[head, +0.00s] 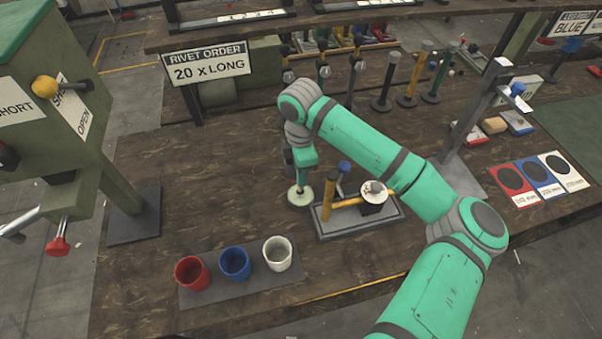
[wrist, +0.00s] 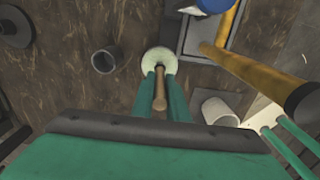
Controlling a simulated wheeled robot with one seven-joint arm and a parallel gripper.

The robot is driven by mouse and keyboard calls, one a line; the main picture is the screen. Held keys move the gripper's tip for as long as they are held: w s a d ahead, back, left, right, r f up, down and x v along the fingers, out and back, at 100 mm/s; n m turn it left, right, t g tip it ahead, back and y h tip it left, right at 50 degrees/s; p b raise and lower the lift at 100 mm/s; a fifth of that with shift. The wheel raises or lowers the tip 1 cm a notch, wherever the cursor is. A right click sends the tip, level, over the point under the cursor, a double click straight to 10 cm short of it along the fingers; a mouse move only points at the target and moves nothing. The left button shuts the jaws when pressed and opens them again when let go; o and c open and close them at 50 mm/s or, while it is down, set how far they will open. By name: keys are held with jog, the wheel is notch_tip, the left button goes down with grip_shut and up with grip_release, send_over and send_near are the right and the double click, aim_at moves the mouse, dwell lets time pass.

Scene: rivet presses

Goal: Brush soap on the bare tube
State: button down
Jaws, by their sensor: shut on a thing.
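My gripper (head: 302,180) points down over the bench, left of the fixture tray. In the wrist view its green fingers (wrist: 159,85) are shut on a tan wooden handle (wrist: 159,100). A pale round piece (head: 299,197) lies right below the fingertips and also shows in the wrist view (wrist: 158,60); I cannot tell if it is a soap dish or a brush head. The grey fixture tray (head: 330,232) holds yellow bars (head: 347,201), a blue-topped post and a white-topped block (head: 373,192). I cannot tell which part is the bare tube.
Red (head: 192,273), blue (head: 235,263) and white (head: 277,253) cups stand on a dark mat at the front. The green press (head: 45,130) stands left. Posts on round bases (head: 383,104) stand behind my arm. The left middle of the bench is clear.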

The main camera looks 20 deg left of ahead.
jog(key=shift+r, duration=3.45)
